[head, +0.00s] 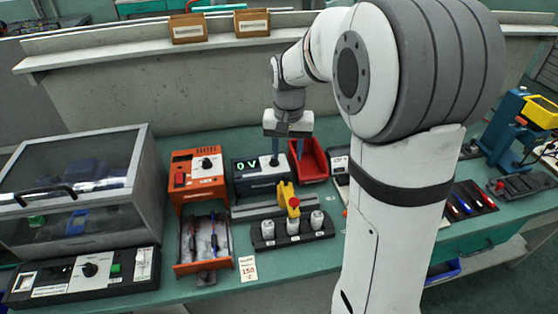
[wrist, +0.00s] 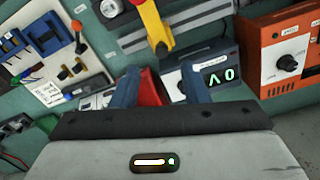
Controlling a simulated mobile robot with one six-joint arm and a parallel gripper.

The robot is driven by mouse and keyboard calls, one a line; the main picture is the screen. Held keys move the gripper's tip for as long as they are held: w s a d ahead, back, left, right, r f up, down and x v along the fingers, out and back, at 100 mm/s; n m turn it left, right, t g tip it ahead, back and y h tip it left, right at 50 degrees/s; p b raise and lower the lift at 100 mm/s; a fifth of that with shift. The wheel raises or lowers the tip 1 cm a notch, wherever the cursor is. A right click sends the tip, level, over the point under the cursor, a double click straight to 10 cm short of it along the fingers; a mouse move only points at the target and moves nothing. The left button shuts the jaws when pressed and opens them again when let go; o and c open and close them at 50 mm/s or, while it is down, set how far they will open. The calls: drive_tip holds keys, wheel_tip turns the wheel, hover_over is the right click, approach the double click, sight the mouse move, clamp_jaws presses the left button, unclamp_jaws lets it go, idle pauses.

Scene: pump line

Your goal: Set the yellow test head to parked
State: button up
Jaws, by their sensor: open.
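The yellow test head (head: 286,195) is a yellow arm with a red knob, on a grey rail (head: 252,209) behind a black rack (head: 262,243) of white capped pieces. The head's lower end is over the rack's middle. It also shows at the top of the wrist view (wrist: 152,24), its red part cut by the frame edge. My gripper (head: 287,150) is open and empty, with blue fingers pointing down, above and behind the test head. In the wrist view my gripper's fingers (wrist: 160,72) are apart, with the head beyond them. I see no contact with the head.
A meter (head: 247,167) reading 0 V stands left of my gripper, and a red bin (head: 313,165) stands right. An orange unit (head: 198,183) with an open drawer and a clear-lidded box (head: 75,190) stand further left. My arm hides part of the bench.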

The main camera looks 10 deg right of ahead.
sight(286, 175)
drive_tip(key=shift+w+f, duration=0.4)
drive_tip(key=shift+f, duration=3.85)
clamp_jaws()
